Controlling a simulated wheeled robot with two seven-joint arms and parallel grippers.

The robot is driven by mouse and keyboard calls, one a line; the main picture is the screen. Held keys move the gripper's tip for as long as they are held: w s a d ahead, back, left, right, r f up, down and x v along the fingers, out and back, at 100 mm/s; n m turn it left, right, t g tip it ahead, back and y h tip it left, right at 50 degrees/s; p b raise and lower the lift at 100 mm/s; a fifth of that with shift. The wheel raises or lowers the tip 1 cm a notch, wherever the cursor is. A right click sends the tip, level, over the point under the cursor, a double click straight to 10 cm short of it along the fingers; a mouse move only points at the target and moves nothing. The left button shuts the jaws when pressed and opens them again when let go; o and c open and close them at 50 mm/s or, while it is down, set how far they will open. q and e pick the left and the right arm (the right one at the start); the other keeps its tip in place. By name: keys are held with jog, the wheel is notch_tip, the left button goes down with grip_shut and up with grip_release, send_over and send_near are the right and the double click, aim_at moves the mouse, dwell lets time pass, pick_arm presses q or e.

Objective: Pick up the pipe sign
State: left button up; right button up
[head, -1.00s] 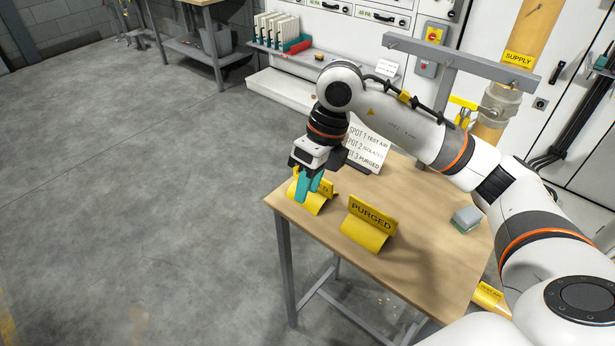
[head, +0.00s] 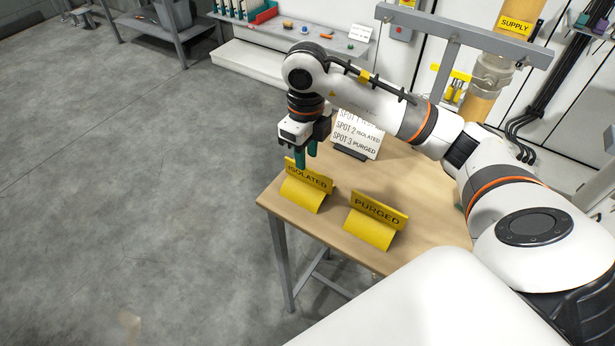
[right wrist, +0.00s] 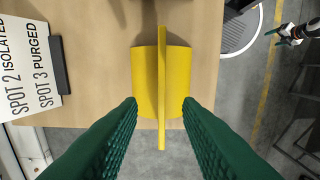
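The yellow ISOLATED pipe sign (head: 304,192) stands near the table's left corner, a curved saddle with an upright lettered plate. The yellow PURGED sign (head: 372,222) stands to its right. My right gripper (head: 306,160) points down at the top of the ISOLATED sign. In the right wrist view its green fingers (right wrist: 160,115) are open, one on each side of the yellow sign's plate (right wrist: 161,75), with gaps between. What looks like my left gripper (right wrist: 287,36) shows small at the upper right of the right wrist view; its opening is unclear.
The wooden table (head: 425,200) has bare room right of the signs. A white spot list card (head: 358,136) stands behind my gripper. A SUPPLY pipe (head: 490,82) and grey frame (head: 450,55) rise at the back. Open floor lies left.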

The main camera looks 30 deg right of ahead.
aim_at(308, 168)
jog(key=shift+f, duration=0.35)
jog(key=f, duration=0.1)
jog(key=f+p, duration=0.2)
jog(key=f, duration=0.1)
jog(key=shift+s, duration=0.3)
jog(key=shift+f, duration=0.35)
pick_arm(q)
jog(key=shift+w+r, duration=0.9)
jog(key=shift+r, duration=0.1)
pick_arm(e)
grip_shut()
